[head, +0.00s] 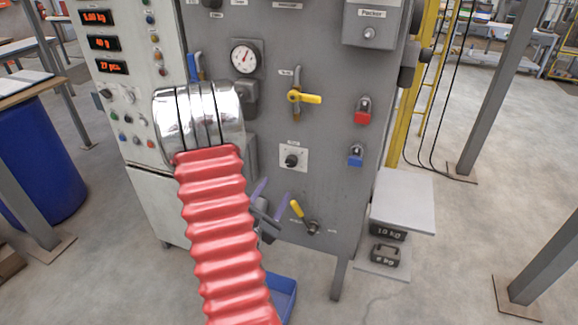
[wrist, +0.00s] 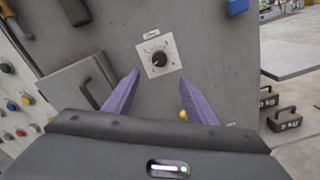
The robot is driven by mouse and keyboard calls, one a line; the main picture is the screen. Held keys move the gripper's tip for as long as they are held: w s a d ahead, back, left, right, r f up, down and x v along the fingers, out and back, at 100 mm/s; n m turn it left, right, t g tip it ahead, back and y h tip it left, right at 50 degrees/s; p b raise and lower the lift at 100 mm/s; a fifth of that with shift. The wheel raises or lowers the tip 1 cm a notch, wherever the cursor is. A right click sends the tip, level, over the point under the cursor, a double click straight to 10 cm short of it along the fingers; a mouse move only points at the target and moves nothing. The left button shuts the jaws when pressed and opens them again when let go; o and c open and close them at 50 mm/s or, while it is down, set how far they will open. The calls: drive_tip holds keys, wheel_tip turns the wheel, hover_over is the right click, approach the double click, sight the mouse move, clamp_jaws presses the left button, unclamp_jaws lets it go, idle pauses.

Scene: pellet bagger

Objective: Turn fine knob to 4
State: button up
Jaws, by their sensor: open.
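The fine knob (head: 291,160) is a small black knob on a white square dial plate on the grey machine panel. In the wrist view the knob (wrist: 159,59) sits at upper centre, with scale marks around it. The numbers, the label above and the pointer's setting are too small to read surely. My gripper (head: 275,189) is below and left of the plate in the head view, partly hidden by my red arm cover. In the wrist view my gripper (wrist: 159,78) has its two purple fingers spread wide, below and to either side of the knob. Nothing is between them.
A yellow-handled valve (head: 304,97) is above the knob. A red padlock-like part (head: 362,112) and a blue one (head: 356,155) are to its right. A lower yellow lever (head: 297,209) is close to my gripper. Weights (head: 385,256) stand at the right.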

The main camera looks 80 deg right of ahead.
sight(290, 165)
drive_tip(key=shift+d, duration=0.1)
drive_tip(key=d, duration=0.9)
drive_tip(key=s+d, duration=0.1)
drive_tip(key=d, duration=0.3)
drive_tip(key=shift+s+d, duration=0.1)
drive_tip(key=shift+d, duration=0.15)
drive_tip(key=c, duration=1)
